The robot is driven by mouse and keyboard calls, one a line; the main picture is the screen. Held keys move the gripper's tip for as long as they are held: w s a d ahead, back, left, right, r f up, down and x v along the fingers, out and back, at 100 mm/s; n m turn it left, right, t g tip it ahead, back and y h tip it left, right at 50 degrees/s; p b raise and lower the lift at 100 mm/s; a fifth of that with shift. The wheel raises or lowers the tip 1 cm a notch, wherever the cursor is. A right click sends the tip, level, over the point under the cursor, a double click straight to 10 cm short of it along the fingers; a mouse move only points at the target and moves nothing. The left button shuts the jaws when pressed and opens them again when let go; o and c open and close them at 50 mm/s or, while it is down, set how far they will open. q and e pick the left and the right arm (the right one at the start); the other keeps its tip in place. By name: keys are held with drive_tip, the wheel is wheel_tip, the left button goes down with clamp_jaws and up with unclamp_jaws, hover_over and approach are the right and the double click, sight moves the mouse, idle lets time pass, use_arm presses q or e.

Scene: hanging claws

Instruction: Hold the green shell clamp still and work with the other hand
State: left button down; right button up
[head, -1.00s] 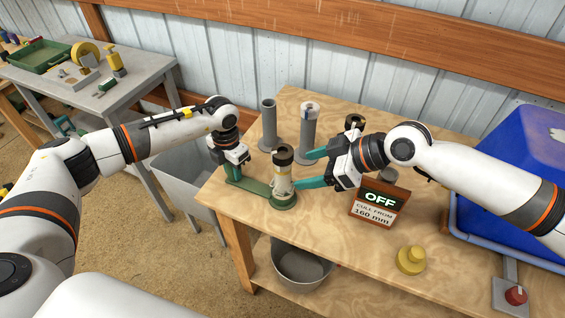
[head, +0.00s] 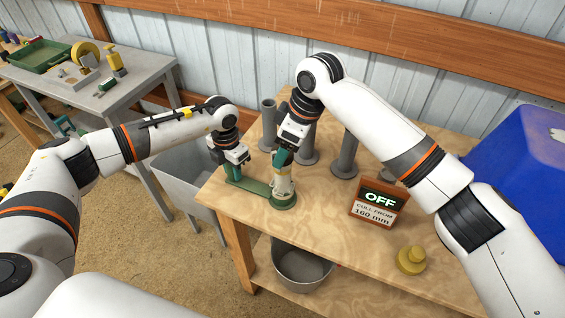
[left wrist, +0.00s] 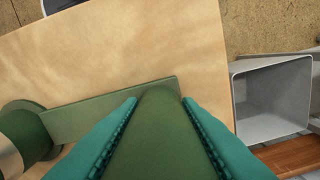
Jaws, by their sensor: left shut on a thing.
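The green shell clamp (head: 256,187) sits on the wooden table near its left edge, a flat bar with a round green base at its right end. A pale upright piece (head: 283,184) stands in that base. My left gripper (head: 233,173) is shut on the clamp's left end; in the left wrist view the green handle (left wrist: 155,135) lies between the teal fingers and the bar (left wrist: 110,110) runs left to the round base. My right gripper (head: 284,160) points down over the top of the pale piece. Its fingers partly hide that top, and I cannot tell whether they grip it.
Several grey stands (head: 345,158) are behind the clamp. An OFF sign (head: 379,203) reading "cull from 160 mm" and a yellow knobbed piece (head: 411,260) are to the right. A blue bin (head: 520,150) is at far right. A grey bin (head: 185,168) stands beyond the left edge.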

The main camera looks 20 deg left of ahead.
drive_tip(key=shift+x, duration=1.6)
clamp_jaws()
drive_tip(key=c, duration=0.6)
unclamp_jaws()
clamp_jaws()
